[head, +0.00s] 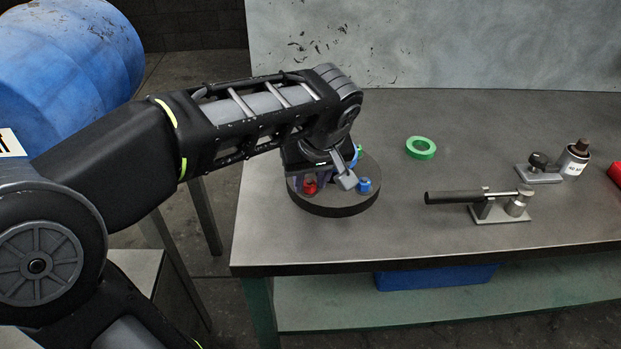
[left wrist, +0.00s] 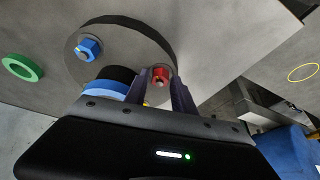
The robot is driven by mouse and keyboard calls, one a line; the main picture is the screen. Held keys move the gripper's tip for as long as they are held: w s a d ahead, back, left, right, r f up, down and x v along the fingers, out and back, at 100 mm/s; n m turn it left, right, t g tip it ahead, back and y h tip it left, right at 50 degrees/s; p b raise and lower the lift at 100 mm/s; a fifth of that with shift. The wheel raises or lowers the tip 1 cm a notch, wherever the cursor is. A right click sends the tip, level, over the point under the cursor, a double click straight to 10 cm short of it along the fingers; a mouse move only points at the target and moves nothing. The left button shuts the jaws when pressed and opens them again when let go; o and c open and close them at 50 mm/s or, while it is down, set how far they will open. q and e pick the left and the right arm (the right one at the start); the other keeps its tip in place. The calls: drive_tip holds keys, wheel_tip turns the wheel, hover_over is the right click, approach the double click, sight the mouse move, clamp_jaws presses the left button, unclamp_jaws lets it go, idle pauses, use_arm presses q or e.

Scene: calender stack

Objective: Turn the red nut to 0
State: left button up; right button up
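The red nut (head: 310,188) sits near the edge of a round dark disc (head: 340,209) on the table. In the left wrist view the red nut (left wrist: 160,76) is between the two fingers of my left gripper (left wrist: 162,85). In the head view my left gripper (head: 312,183) points down at the disc. The fingers lie close on both sides of the nut; whether they press on it I cannot tell. A blue nut (head: 365,185) stands on the same disc and also shows in the left wrist view (left wrist: 88,48). No number marks are readable. My right gripper is out of view.
A green ring (head: 420,147) lies on the table right of the disc. A black-handled clamp (head: 490,204), a small clamp (head: 539,168) and a bottle (head: 574,158) stand further right. A blue barrel (head: 70,55) is at the left. The table between disc and clamp is clear.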

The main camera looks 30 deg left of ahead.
use_arm(q)
drive_tip(key=shift+c, duration=0.4)
clamp_jaws()
drive_tip(key=shift+m, duration=0.4)
